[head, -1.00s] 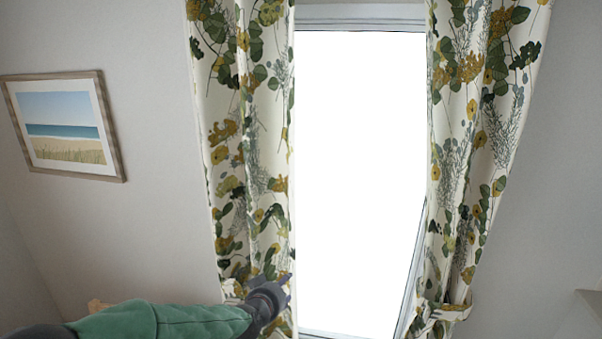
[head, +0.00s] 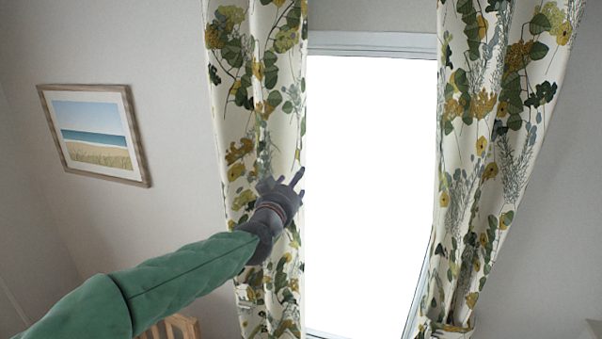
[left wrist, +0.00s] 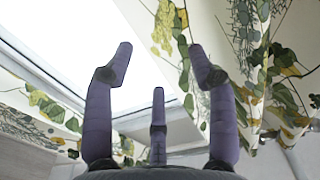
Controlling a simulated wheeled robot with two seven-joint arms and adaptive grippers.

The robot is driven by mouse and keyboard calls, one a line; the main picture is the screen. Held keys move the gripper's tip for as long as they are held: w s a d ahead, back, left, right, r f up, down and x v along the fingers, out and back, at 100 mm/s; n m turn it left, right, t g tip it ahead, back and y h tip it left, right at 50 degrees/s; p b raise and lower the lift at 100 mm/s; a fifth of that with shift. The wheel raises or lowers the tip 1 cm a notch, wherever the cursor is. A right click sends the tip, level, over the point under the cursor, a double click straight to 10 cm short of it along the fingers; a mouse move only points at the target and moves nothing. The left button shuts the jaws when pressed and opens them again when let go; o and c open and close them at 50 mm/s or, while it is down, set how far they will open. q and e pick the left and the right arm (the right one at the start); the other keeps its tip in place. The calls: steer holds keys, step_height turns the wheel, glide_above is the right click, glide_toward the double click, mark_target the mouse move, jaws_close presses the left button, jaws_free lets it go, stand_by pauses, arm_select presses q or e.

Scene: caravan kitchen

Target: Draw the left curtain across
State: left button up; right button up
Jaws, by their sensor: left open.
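The left curtain (head: 235,120), cream with green and yellow leaves, hangs gathered at the left side of the bright window. A tie-back (head: 243,296) shows low on its left edge. My left gripper (head: 292,182) is in front of this curtain near its window-side edge, at about mid-height. In the left wrist view its fingers (left wrist: 160,85) are spread and empty, with the leafy curtain (left wrist: 262,60) behind and to the right of them. I cannot tell whether the gripper touches the cloth. My right gripper is not in view.
The window (head: 370,180) is bare between the curtains. The right curtain (head: 490,140) hangs gathered at its right side, with a tie-back (head: 447,328) low down. A framed beach picture (head: 95,135) hangs on the left wall. A wooden slatted piece (head: 178,327) stands at the bottom left.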

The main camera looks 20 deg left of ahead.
arm_select(q)
steer(key=w, duration=0.6)
steer(key=shift+d, duration=0.1)
jaws_close()
steer(key=d+p, duration=0.8)
steer(key=d, duration=0.4)
steer(key=shift+s, duration=0.25)
